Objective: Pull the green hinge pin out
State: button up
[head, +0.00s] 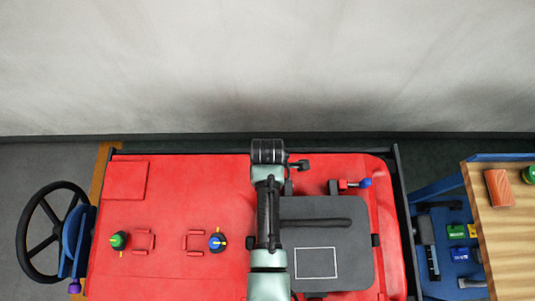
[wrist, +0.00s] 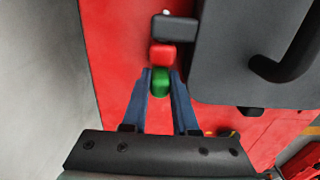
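The green hinge pin's rounded head (wrist: 160,82) shows in the wrist view, between the tips of my gripper's two blue fingers (wrist: 161,84). The fingers lie close along both sides of it and no clear gap shows, so my gripper looks shut on it. Beyond the head is a red hinge block (wrist: 162,55), then a dark block (wrist: 174,28) in line with it. The pin's shaft is not visible. In the head view my arm hides the green pin and the gripper fingers.
A dark grey lid (head: 352,272) with a bar handle lies right of the pin. A blue-headed pin (head: 365,183) sits at another red hinge block. The red deck (head: 170,275) carries green and blue knobs. A steering wheel (head: 42,235) stands left; a wooden bench (head: 505,240) stands right.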

grip_shut()
dwell(1.0)
jog(key=shift+a+p, duration=0.3)
jog(key=shift+a, duration=1.7)
jog(key=shift+o, duration=2)
grip_release()
